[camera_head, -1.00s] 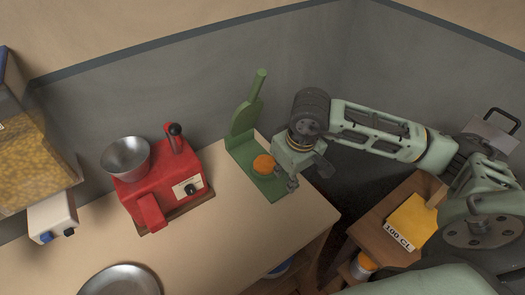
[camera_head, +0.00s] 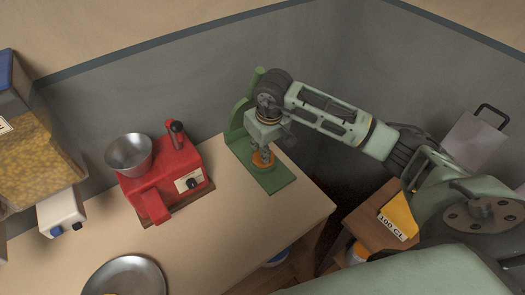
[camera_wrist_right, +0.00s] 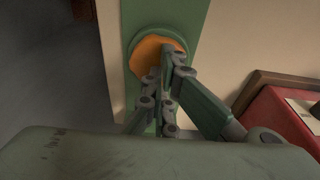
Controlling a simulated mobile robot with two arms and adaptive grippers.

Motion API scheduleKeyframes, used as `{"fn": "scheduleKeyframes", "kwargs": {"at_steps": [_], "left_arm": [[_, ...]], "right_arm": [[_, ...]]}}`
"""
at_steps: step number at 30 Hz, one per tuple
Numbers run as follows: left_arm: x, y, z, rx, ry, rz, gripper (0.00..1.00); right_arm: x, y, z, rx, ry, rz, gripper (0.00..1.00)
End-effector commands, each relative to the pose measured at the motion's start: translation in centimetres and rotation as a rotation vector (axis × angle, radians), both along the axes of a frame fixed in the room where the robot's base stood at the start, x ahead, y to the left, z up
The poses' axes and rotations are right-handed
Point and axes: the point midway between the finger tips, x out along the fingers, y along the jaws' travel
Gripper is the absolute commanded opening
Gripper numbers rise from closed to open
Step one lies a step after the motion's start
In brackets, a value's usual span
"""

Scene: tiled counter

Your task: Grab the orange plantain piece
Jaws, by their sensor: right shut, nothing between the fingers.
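The orange plantain piece (camera_head: 262,160) is a flat round disc lying on the green press (camera_head: 276,183) at the counter's far right part. My right gripper (camera_head: 264,154) is directly over it, pointing down, and covers part of it in the head view. In the right wrist view, the plantain piece (camera_wrist_right: 156,50) lies on the green base (camera_wrist_right: 192,18), partly hidden by the fingers. The right gripper (camera_wrist_right: 168,68) has its fingers together with nothing between them, the tips over or against the piece; I cannot tell if they touch it. My left gripper is not in view.
A red machine (camera_head: 165,177) with a metal funnel stands left of the press. A metal plate (camera_head: 124,276) lies at the front left. The press's green handle (camera_head: 240,117) rises behind my gripper. Bare counter (camera_head: 225,235) lies in front.

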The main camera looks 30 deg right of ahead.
Motion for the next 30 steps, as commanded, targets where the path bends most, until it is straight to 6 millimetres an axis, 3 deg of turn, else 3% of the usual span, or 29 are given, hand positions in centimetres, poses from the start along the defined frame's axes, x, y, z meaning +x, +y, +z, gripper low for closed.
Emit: {"fn": "scheduleKeyframes", "kwargs": {"at_steps": [8,16,24,30], "left_arm": [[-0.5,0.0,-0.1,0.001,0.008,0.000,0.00],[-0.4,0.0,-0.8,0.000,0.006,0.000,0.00],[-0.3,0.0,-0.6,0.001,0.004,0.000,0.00],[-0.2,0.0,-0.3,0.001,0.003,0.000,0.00]], "right_arm": [[-0.6,-0.2,-0.8,-0.008,0.018,-0.001,0.00],[-2.5,-0.6,-1.0,-0.010,0.023,-0.001,0.00],[-2.6,-0.5,-0.9,-0.008,0.025,-0.002,0.00],[-2.5,-0.5,0.5,-0.008,0.021,-0.001,0.00]]}}
